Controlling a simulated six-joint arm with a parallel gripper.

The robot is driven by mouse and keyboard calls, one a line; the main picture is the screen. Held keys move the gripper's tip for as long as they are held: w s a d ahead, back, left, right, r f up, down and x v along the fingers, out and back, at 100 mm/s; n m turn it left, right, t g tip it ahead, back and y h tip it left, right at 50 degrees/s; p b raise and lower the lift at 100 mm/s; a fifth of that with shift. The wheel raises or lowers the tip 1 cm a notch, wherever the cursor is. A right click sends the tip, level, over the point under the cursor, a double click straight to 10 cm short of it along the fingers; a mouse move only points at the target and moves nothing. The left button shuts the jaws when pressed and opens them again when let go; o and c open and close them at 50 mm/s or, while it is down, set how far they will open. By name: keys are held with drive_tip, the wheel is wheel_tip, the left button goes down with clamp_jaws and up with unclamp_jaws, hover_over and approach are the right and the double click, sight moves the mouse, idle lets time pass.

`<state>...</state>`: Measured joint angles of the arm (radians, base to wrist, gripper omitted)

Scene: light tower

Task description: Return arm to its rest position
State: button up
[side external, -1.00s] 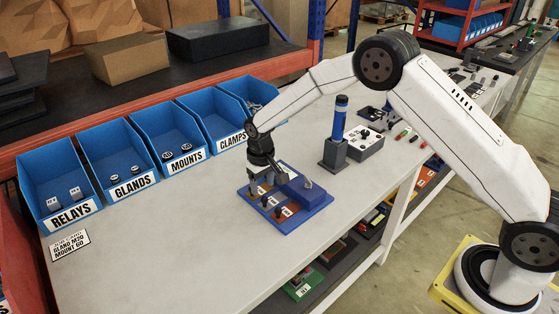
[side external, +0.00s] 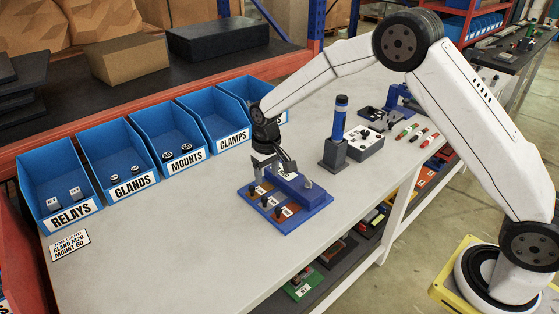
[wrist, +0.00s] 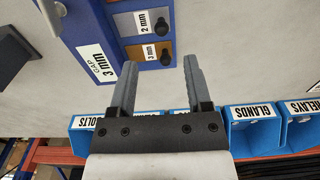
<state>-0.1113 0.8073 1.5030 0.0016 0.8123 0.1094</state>
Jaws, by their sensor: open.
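My gripper (side external: 274,168) is open and empty, above the back edge of the blue gauge board (side external: 312,208) on the bench. The board has a raised blue block (side external: 296,186) and several black knobs on coloured plates. In the wrist view my gripper (wrist: 159,66) has its two grey fingers spread wide, with nothing between them. Ahead of the fingers that view shows part of the blue board (wrist: 112,38), with labels reading "GAP 3 mm", "2 mm" and "3 mm", and two black knobs.
Blue bins (side external: 120,158) line the back of the bench. A blue-topped post (side external: 337,135) and a grey button box (side external: 364,143) stand right of the board. A printed card (side external: 69,245) lies at the left. The front left of the bench is clear.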

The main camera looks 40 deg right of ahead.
drive_tip(key=s+d+r, duration=0.2)
drive_tip(key=s, duration=0.6)
drive_tip(key=s+d+r+t, duration=0.1)
drive_tip(key=s+d+r, duration=0.1)
drive_tip(key=s, duration=0.6)
drive_tip(key=s+d+r+t, duration=0.1)
drive_tip(key=s+r, duration=0.1)
drive_tip(key=s, duration=0.6)
drive_tip(key=shift+d, duration=0.4)
